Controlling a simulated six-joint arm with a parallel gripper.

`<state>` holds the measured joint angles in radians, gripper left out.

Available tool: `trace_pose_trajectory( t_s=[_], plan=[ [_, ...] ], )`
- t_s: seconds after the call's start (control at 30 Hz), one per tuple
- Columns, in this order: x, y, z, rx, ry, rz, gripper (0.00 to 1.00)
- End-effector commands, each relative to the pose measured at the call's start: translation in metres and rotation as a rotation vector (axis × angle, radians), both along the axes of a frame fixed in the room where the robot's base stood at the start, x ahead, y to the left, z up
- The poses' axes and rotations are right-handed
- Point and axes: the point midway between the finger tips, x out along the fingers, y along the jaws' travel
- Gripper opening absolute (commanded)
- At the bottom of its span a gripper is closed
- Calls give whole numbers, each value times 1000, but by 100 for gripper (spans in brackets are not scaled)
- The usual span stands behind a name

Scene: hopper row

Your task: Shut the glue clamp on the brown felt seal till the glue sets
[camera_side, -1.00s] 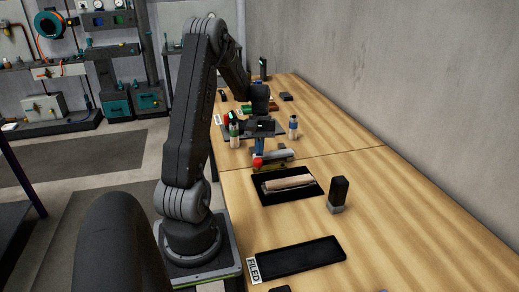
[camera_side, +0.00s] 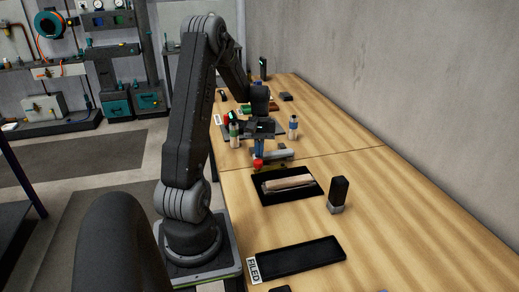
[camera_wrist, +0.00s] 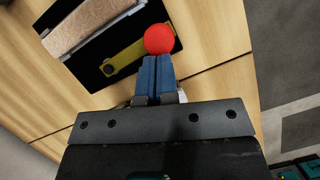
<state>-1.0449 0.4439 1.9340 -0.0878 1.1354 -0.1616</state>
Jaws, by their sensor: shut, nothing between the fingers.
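The glue clamp shows as a red ball knob (camera_wrist: 159,39) and an olive-yellow bar (camera_wrist: 125,58) in the wrist view. The red knob also shows in the side view (camera_side: 257,164). My gripper (camera_wrist: 156,60) has its blue fingers shut together and empty, with the tips right at the knob. I cannot tell whether they touch it. In the side view my gripper (camera_side: 259,150) points down just above the knob. The brown felt seal (camera_wrist: 85,20) appears as a brown strip on a pale block, which lies on a black tray (camera_side: 262,199). The clamp's jaw is not clear.
A black upright block (camera_side: 338,192) stands right of the tray. An empty black tray labelled FILED (camera_side: 297,257) lies in front. Two bottles (camera_side: 293,128) (camera_side: 233,133) stand behind, on either side of my gripper. The bench between the trays is clear.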

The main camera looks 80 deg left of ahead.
Motion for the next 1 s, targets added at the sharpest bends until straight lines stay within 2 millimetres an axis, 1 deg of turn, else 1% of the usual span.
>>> trace_pose_trajectory(
  t_s=[0.37, 0.77, 0.9, 1.0],
  plan=[
    [-5, -23, -2, -7, 6, -5, 0],
    [0, -51, -2, -8, 9, -8, 0],
    [3, -61, -3, -9, 11, 127, 0],
    [6, -67, -2, -9, 11, 321, 0]
  ],
)
